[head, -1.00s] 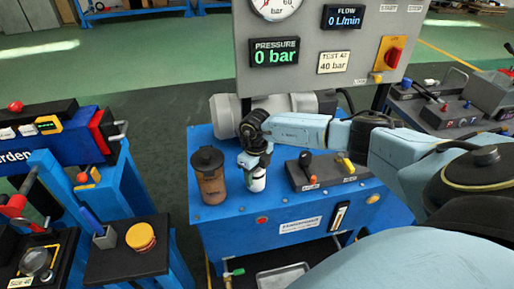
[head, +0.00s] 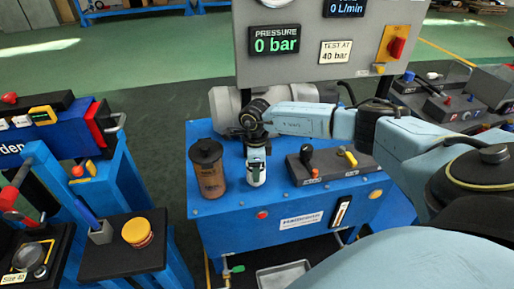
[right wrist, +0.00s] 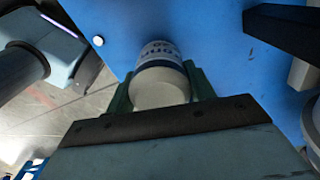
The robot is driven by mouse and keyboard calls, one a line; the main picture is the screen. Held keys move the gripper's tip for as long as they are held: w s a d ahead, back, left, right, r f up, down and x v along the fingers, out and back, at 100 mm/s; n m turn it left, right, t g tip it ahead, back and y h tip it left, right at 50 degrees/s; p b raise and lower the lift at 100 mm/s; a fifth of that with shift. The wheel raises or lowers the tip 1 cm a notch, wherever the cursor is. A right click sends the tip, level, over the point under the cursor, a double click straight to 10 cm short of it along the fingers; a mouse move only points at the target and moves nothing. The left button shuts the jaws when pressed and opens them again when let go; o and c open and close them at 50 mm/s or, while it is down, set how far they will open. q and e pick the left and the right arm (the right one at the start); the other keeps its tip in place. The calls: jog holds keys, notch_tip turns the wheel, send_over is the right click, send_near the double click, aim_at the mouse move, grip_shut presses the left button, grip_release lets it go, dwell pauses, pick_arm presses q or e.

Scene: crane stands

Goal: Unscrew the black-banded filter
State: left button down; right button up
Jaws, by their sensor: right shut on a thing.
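A white cylindrical filter (head: 257,180) with a dark band stands at the blue bench, right of a brown canister with a black cap (head: 207,172). My right gripper (head: 256,163) is above it and shut on it. In the right wrist view the filter (right wrist: 160,85) sits between my two green fingers (right wrist: 160,92); its pale end faces the camera, and a dark blue-looking band with lettering shows beyond. The gripper hides the filter's upper part in the head view, and I cannot tell whether it is still screwed in. My left gripper is not in view.
The blue bench (head: 225,207) carries a black block with levers (head: 325,165) to the right. A grey panel (head: 285,70) reading 0 bar rises behind. A separate stand at left holds a yellow round item (head: 137,233). Dark floor lies between the stands.

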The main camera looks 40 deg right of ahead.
jog(key=shift+r+n, duration=0.1)
jog(key=shift+n, duration=0.2)
jog(key=shift+w, duration=0.1)
jog(key=shift+n+b, duration=0.55)
jog(key=shift+n, duration=0.65)
jog(key=shift+n+b, duration=0.3)
jog(key=shift+n, duration=1.1)
jog(key=shift+d+n+b, duration=0.1)
jog(key=shift+n+b, duration=0.4)
jog(key=shift+n, duration=0.5)
jog(key=shift+n+b, duration=0.35)
jog(key=shift+n, duration=1.15)
